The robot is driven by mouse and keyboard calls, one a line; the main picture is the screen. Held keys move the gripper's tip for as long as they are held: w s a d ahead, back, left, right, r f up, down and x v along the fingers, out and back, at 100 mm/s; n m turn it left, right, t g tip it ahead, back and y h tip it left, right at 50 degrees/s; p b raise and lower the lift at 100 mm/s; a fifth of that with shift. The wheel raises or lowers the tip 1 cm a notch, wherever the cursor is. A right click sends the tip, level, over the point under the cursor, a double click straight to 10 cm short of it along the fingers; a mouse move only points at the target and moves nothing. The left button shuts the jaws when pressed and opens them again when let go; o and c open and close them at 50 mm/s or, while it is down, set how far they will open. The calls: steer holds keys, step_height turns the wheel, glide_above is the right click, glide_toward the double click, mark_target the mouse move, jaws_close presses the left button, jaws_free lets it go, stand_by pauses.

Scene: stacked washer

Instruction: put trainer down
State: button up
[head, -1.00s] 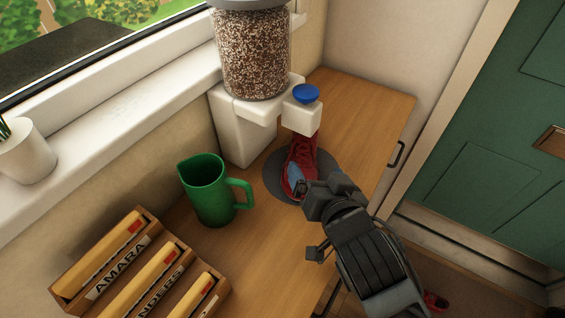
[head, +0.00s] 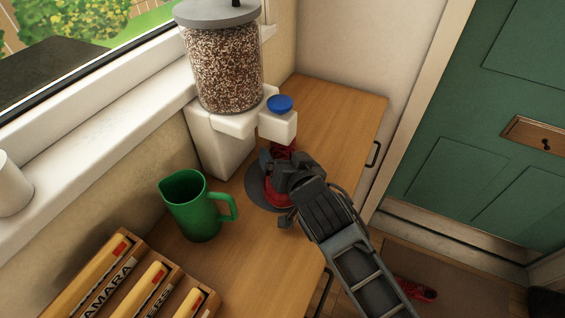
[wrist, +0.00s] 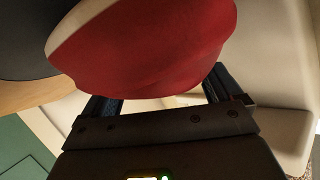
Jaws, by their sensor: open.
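A red trainer (head: 281,190) is on the dark round mat (head: 255,188) on the wooden top, below the dispenser's spout. My gripper (head: 281,163) is over it and hides much of it. In the wrist view the trainer's red surface with a pale edge (wrist: 150,50) fills the upper middle, close to my gripper. The open fingers (wrist: 160,98) show on either side of its lower part. The fingertips are hidden behind the trainer, so I cannot tell whether they touch it.
A dispenser of brown-and-white pellets (head: 222,68) with a blue knob (head: 280,103) stands directly behind. A green jug (head: 190,207) is to the left, and a wooden rack (head: 125,290) is in front. Another red shoe (head: 416,289) lies on the floor. The right end of the top is clear.

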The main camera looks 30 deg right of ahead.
steer(key=c, duration=1.4)
steer(key=shift+o, duration=0.2)
steer(key=shift+r, duration=0.15)
steer(key=shift+r, duration=0.55)
step_height(320, 180, up, 2)
steer(key=shift+r, duration=0.15)
steer(key=s+a+b, duration=0.1)
steer(key=s, duration=0.5)
steer(key=s+a+b, duration=0.1)
steer(key=s, duration=0.5)
steer(key=s+b, duration=0.1)
steer(key=s, duration=0.4)
steer(key=shift+s+a, duration=0.4)
steer(key=shift+s, duration=0.1)
